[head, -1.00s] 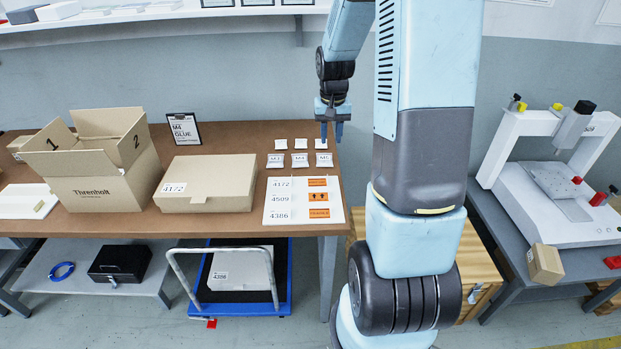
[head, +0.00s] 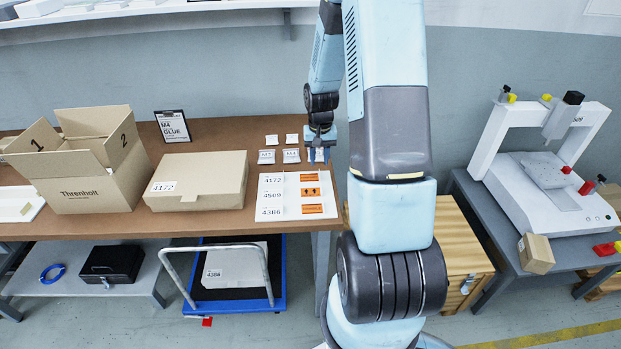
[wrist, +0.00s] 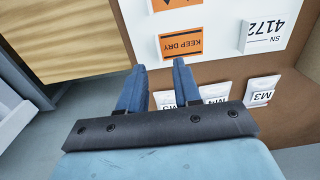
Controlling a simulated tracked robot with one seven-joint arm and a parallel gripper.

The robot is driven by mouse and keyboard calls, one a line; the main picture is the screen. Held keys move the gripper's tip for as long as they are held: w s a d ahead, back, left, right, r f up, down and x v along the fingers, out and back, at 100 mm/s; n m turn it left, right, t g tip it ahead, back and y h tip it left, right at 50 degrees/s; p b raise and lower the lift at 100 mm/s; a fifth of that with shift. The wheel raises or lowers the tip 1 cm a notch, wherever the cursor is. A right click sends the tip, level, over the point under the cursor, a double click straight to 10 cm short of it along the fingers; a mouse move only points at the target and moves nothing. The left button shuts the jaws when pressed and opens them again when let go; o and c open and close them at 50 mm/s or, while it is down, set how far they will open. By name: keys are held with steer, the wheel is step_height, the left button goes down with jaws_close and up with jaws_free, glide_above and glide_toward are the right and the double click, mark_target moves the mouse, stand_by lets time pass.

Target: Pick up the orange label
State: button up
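Several orange labels lie in a column on a white sheet (head: 290,208) at the right end of the brown workbench. They are a top one (head: 310,176), a middle one (head: 310,191) and a bottom one (head: 312,209). In the wrist view the nearest orange label (wrist: 181,44) reads KEEP DRY, and another orange label (wrist: 178,22) lies beyond it. My gripper (head: 319,156) is above the bench just behind the sheet. Its blue fingers (wrist: 158,66) are apart with nothing between them, short of the KEEP DRY label and to its left in the wrist view.
White packets (head: 291,156) lie behind the sheet, some partly hidden by my gripper. A closed carton (head: 205,180), an open carton (head: 92,190) and a clipboard (head: 173,127) stand to the left. A wooden crate (head: 455,240) is beyond the bench's right end.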

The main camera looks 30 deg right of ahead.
mark_target(319, 176)
steer(key=shift+w+d+f, duration=0.1)
steer(key=shift+w+f, duration=0.1)
steer(key=shift+f, duration=1.15)
steer(key=shift+w+d+f, duration=0.1)
steer(key=shift+w+f, duration=0.05)
steer(key=shift+f, duration=1.15)
steer(key=shift+c, duration=0.2)
jaws_close()
